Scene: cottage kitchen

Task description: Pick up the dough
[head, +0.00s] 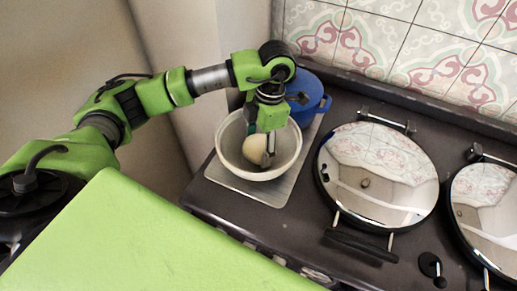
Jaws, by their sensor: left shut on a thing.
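The dough (252,149) is a pale round ball inside a white bowl (285,158). My left gripper (268,157) reaches down into the bowl from above and is shut on the dough. One finger shows at the dough's right side; the other side of the grip is mostly hidden. The dough is low in the bowl, and I cannot tell whether it touches the bottom. My right gripper is not in view.
The bowl stands on a grey metal plate (239,185) at the left end of a dark stove (300,225). A blue pot (313,88) is right behind the bowl. Two round mirror-like lids (378,175) lie to the right. A tiled wall (400,40) rises behind.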

